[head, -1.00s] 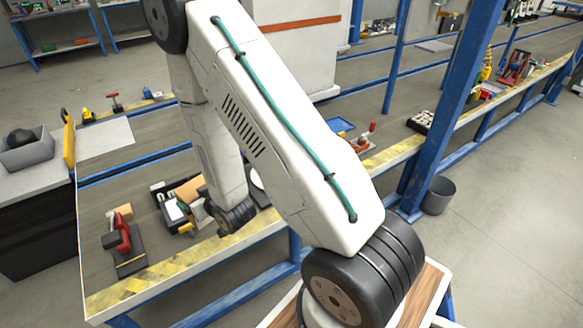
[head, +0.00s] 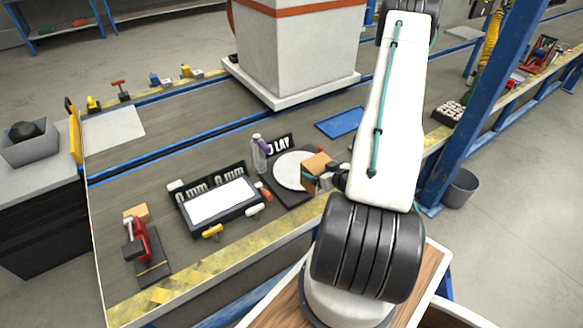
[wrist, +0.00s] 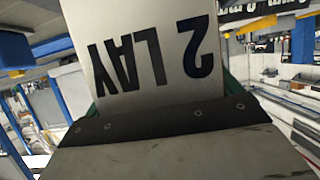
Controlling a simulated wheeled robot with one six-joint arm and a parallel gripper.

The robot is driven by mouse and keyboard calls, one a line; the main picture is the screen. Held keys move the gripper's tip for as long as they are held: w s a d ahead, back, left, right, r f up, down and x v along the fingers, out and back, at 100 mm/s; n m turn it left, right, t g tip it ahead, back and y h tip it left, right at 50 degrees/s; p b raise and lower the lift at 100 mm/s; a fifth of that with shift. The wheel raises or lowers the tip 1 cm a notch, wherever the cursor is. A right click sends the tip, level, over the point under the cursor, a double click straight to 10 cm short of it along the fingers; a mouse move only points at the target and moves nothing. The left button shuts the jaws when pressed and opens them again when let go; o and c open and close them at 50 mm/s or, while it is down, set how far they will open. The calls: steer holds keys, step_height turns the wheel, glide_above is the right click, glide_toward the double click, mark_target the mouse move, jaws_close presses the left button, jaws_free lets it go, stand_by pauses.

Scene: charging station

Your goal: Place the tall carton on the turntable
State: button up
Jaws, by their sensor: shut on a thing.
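The turntable (head: 290,171) is a pale round disc on a dark square base, near the front edge of the bench. My gripper (head: 318,178) is shut on the tall carton (head: 316,162), whose brown face shows at the right side of the disc. The carton overlaps the disc in the head view; I cannot tell whether it touches it. In the wrist view the carton (wrist: 150,55) shows a pale face with upside-down black "2 LAY" lettering between green finger edges. My arm and wrist hide the carton's right side.
A bottle (head: 259,155) and a small black sign (head: 280,148) stand behind the disc. A scale-like device with a white plate (head: 220,200) lies to the left. A red clamp (head: 135,240) is farther left. A blue tray (head: 341,123) lies behind right; a blue post (head: 480,110) stands right.

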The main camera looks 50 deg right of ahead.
steer(key=shift+s+d+f, duration=0.2)
steer(key=shift+s+d, duration=0.3)
steer(key=shift+s, duration=0.05)
steer(key=x, duration=0.5)
steer(key=r+x, duration=0.1)
steer(key=x, duration=0.4)
steer(key=r+x, duration=0.1)
steer(key=x, duration=0.5)
steer(key=shift+w+d, duration=0.35)
steer(key=shift+w, duration=0.1)
steer(key=shift+f, duration=0.35)
steer(key=shift+f, duration=0.1)
